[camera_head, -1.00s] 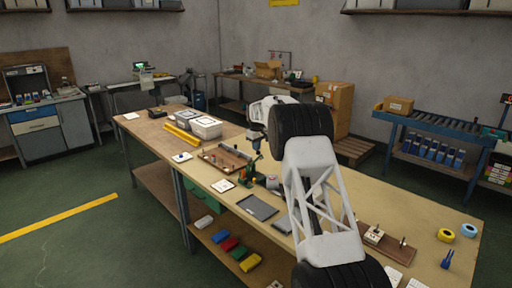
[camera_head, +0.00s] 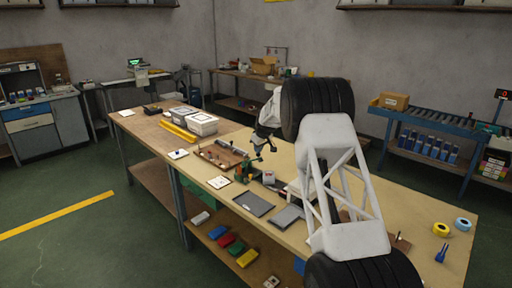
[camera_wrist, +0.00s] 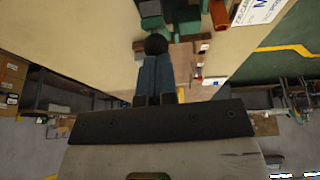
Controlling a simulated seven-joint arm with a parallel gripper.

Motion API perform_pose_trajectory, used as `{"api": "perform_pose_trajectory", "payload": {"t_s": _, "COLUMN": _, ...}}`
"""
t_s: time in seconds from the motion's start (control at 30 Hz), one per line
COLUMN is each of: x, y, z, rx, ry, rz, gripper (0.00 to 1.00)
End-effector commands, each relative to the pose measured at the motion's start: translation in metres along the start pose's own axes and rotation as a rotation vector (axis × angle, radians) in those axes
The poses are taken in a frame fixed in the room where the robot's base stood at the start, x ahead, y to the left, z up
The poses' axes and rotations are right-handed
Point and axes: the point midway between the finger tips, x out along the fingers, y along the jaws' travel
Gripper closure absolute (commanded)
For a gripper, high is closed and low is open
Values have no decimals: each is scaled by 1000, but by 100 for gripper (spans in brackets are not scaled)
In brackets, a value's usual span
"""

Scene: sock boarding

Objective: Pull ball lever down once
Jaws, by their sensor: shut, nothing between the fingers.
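A small green bench machine (camera_head: 243,172) stands near the middle of the long workbench. In the wrist view its green body (camera_wrist: 153,10) is at the top, with a black ball (camera_wrist: 156,44) in front of it, which looks like the lever's knob. My gripper (camera_wrist: 155,62) is shut and empty, its dark blue fingers pointing at the ball. The fingertips overlap the ball's lower edge in this view; I cannot tell whether they touch it. In the head view my gripper (camera_head: 264,145) is small, just above and right of the machine.
A brown wooden tray (camera_head: 215,158) lies left of the machine, with a white card (camera_head: 219,182) in front. A dark grey flat plate (camera_head: 254,204) lies nearer. White boxes (camera_head: 201,124) stand farther back. Tape rolls (camera_head: 440,229) lie at the right end. My arm hides part of the bench.

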Motion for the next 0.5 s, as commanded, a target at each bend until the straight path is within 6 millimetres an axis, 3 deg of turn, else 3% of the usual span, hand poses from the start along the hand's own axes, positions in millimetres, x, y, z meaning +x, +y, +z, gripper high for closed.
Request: {"api": "perform_pose_trajectory", "payload": {"t_s": 0.5, "x": 13, "y": -1, "z": 30, "rx": 10, "ry": 210, "rz": -1, "gripper": 100}}
